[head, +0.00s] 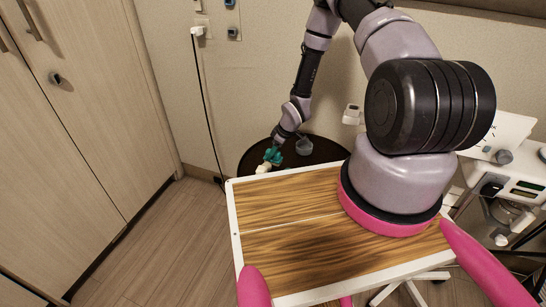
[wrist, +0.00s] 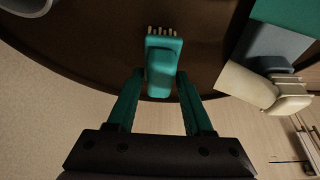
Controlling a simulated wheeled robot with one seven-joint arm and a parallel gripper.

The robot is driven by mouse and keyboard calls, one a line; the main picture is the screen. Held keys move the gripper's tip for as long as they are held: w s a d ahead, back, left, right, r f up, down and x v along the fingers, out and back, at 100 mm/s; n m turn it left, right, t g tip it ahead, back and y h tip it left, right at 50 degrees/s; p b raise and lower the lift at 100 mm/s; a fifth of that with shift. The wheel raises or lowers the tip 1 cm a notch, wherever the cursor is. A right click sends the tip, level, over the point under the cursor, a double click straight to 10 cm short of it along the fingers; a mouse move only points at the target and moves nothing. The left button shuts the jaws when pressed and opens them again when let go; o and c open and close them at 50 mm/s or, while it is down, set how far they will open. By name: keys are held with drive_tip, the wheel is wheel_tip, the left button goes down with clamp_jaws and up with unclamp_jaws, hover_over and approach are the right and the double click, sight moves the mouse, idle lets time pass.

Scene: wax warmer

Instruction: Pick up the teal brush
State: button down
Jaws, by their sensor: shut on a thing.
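The teal brush (wrist: 163,65) is in the wrist view, between the tips of the teal fingers of my gripper (wrist: 160,82). Its pale bristles point away from the wrist. My gripper is shut on the brush. The brush is over the dark round table (wrist: 100,60), near its edge; I cannot tell whether it touches the top. In the head view my gripper (head: 272,156) is at the left part of the round table (head: 325,150), and the brush cannot be told apart from the teal fingers.
A cream-coloured object (wrist: 245,84) lies right of the brush at the table edge, beside a blue-grey block (wrist: 275,50) and a teal surface (wrist: 290,15). A grey cup (head: 304,146) stands on the table. A wall and hanging cord (head: 208,110) are close behind.

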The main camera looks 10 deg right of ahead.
drive_tip(key=shift+r, duration=0.15)
wheel_tip(320, 180, up, 10)
drive_tip(key=shift+f, duration=0.1)
idle(0.3)
drive_tip(key=c, duration=0.9)
unclamp_jaws()
clamp_jaws()
drive_tip(key=s+d+r+m+h, duration=0.1)
drive_tip(key=d+r+m, duration=0.3)
drive_tip(key=r, duration=0.4)
drive_tip(key=s+d+r+m+t+h, duration=0.1)
drive_tip(key=d+r+m+h, duration=0.1)
drive_tip(key=d+r+m, duration=0.3)
wheel_tip(320, 180, up, 4)
drive_tip(key=shift+s+d+r+m+t, duration=0.15)
drive_tip(key=shift+d+m+t, duration=0.15)
drive_tip(key=shift+m, duration=0.4)
drive_tip(key=shift+s, duration=0.1)
